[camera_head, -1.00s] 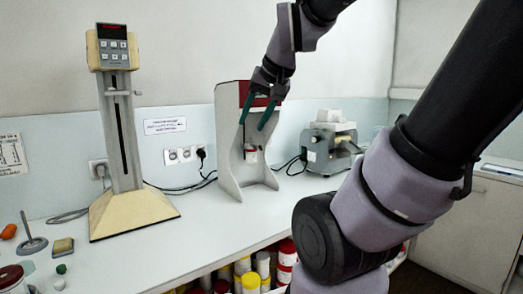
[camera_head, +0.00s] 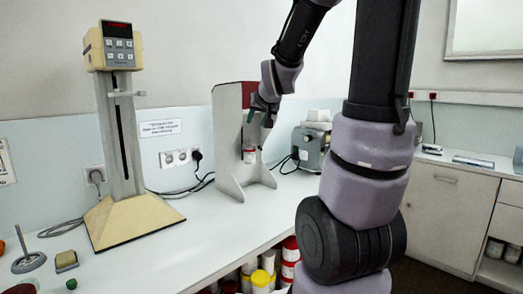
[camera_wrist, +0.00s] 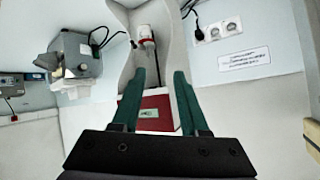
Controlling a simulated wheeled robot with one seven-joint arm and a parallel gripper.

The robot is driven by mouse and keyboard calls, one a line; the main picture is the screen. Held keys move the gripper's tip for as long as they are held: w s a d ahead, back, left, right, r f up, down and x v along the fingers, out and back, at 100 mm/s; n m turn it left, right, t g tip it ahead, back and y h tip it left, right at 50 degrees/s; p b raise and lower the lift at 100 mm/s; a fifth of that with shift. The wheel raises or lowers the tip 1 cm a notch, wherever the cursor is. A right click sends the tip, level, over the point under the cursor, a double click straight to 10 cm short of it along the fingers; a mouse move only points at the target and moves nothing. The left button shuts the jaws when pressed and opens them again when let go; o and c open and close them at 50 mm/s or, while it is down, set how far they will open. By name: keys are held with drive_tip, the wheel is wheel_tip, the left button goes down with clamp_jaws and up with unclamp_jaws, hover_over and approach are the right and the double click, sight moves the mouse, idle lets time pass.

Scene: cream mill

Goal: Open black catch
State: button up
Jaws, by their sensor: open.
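My gripper (camera_head: 260,115) is in front of the upper part of a grey stand (camera_head: 226,150) with a red top panel. Its two green fingers are apart with nothing between them. In the wrist view, my gripper (camera_wrist: 159,74) points along the stand, with the red panel (camera_wrist: 157,112) showing between and behind the fingers. A small white and red container (camera_head: 249,155) sits in the stand's recess, and it also shows past the fingertips in the wrist view (camera_wrist: 146,36). I cannot make out a black catch for certain in either view.
A beige column device with a keypad (camera_head: 118,50) stands left on the white bench. A grey machine (camera_head: 309,150) stands right of the stand. Cables and sockets (camera_head: 180,157) are on the wall behind. Colored tubs (camera_head: 262,280) fill the shelf below. A cabinet (camera_head: 450,210) stands at right.

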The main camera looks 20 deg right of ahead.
drive_tip(key=w+d+f+t+h, duration=0.2)
drive_tip(key=w+d+f, duration=0.5)
drive_tip(key=w, duration=0.4)
drive_tip(key=n+t, duration=0.2)
drive_tip(key=t, duration=0.2)
approach(261, 148)
drive_tip(key=w, duration=0.3)
drive_tip(key=w+d, duration=0.1)
drive_tip(key=w, duration=0.2)
drive_tip(key=w+d, duration=0.1)
drive_tip(key=w, duration=0.2)
drive_tip(key=shift+w+f, duration=0.15)
drive_tip(key=shift+w, duration=0.2)
clamp_jaws()
